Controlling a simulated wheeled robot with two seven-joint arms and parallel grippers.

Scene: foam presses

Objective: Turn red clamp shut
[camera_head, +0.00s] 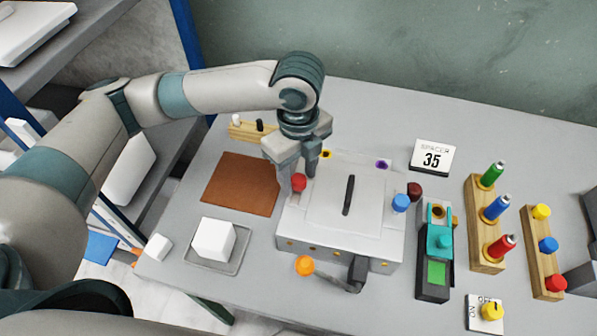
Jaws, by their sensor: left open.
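The red clamp (298,183) is a round red knob at the left edge of the pale box-shaped press (322,222). My left gripper (298,173) points down over that edge with its two fingers apart. The red knob shows between the fingertips in the picture. I cannot tell whether the fingers touch it or stand slightly behind it. The lid carries a black handle (348,195). A blue knob (401,203) sits at its right edge, and yellow (327,155) and purple (383,164) parts at its back. My right gripper is not in view.
An orange knob (305,265) is at the press's front. Left are a brown mat (240,184) and a tray (197,259) with a white block (213,240). Right are a teal-topped device (440,243), wooden racks (487,250) of coloured pieces, and a "SPACER 35" sign (432,157).

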